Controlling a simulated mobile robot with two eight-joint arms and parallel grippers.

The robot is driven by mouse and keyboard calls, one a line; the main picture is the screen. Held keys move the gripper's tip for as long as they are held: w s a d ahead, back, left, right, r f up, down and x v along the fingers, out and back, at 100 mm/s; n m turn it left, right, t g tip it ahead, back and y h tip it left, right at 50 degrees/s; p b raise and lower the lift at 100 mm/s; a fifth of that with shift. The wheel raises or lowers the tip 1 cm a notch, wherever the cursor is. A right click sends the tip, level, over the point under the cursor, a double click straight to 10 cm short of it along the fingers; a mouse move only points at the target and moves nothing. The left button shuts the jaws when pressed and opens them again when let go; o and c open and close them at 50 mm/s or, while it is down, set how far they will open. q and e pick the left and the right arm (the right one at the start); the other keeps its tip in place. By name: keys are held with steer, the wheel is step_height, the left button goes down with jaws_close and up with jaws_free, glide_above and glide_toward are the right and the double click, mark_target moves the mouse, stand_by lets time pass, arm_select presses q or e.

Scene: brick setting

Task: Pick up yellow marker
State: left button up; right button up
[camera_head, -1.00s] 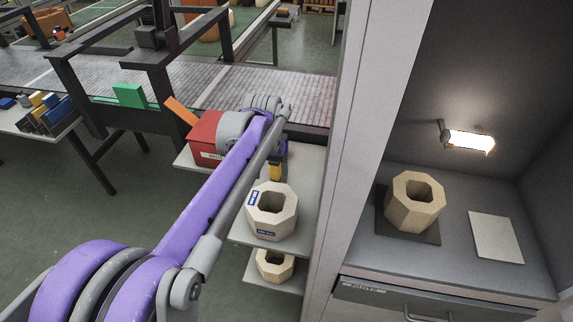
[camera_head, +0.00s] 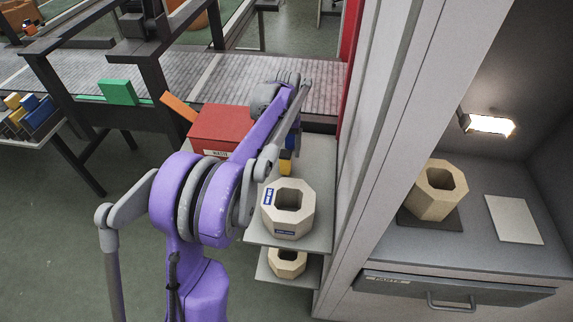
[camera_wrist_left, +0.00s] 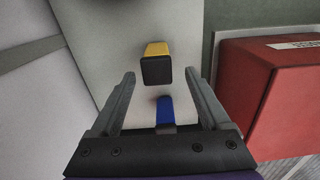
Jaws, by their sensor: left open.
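The yellow marker (camera_wrist_left: 158,50) stands on a light shelf in the left wrist view, with its black end facing the camera. A small yellow part of it (camera_head: 286,167) shows in the head view beside my arm. My left gripper (camera_wrist_left: 161,78) is open, and its two fingers point along either side of the yellow marker without visibly touching it. In the head view my left arm hides most of the gripper and the markers. My right gripper is not in view.
A red box (camera_head: 222,128) sits close beside the markers and shows right of the fingers in the wrist view (camera_wrist_left: 275,95). An octagonal block (camera_head: 288,210) stands on the shelf in front. The cabinet wall (camera_head: 375,150) rises to the right.

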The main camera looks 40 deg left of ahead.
mark_target(285, 165)
arm_select(q)
steer(key=f, duration=0.6)
steer(key=shift+s+d+f, duration=0.3)
steer(key=shift+s+f, duration=0.05)
steer(key=shift+f, duration=0.05)
jaws_close()
